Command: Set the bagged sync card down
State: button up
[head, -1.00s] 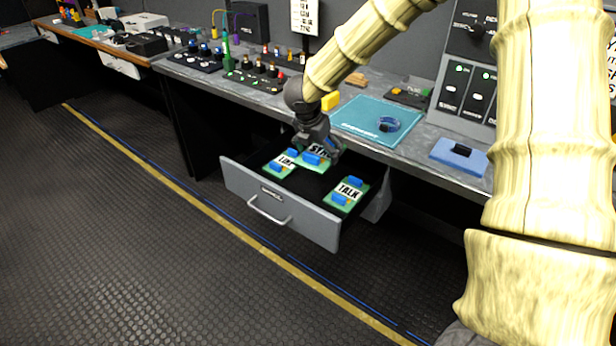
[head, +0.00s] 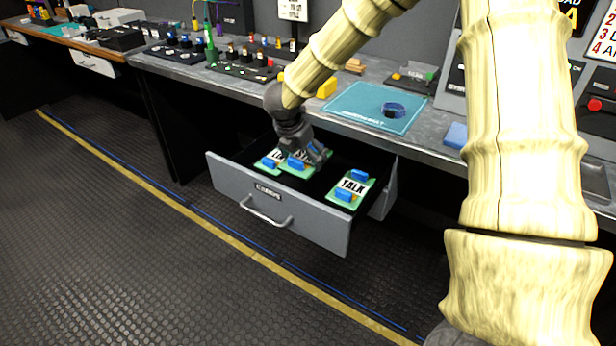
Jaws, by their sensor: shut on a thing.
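My gripper (head: 309,157) points down into the open grey drawer (head: 275,207) and is shut on the sync card (head: 294,170). This is a flat green card with blue blocks, and its white label is mostly hidden by my fingers. It is inside the drawer opening, close beside or partly over another green card (head: 268,163) at the left, whose label is partly covered. I cannot tell whether the sync card touches the drawer floor. A third green card, marked TALK (head: 352,188), lies at the right of the drawer.
The dark drawer floor is bare between the sync card and the TALK card. Above is the grey worktop (head: 440,125) with a teal mat (head: 365,108) and a dark blue coil (head: 394,110). A yellow block (head: 327,88) stands near my arm.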

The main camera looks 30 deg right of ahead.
aim_at(295, 161)
jog(key=shift+f+b, duration=0.35)
jog(key=shift+f, duration=3.6)
jog(key=shift+f, duration=0.1)
jog(key=o, duration=0.9)
jog(key=p+v, duration=0.1)
jog(key=v, duration=1.1)
jog(key=shift+s+a, duration=0.1)
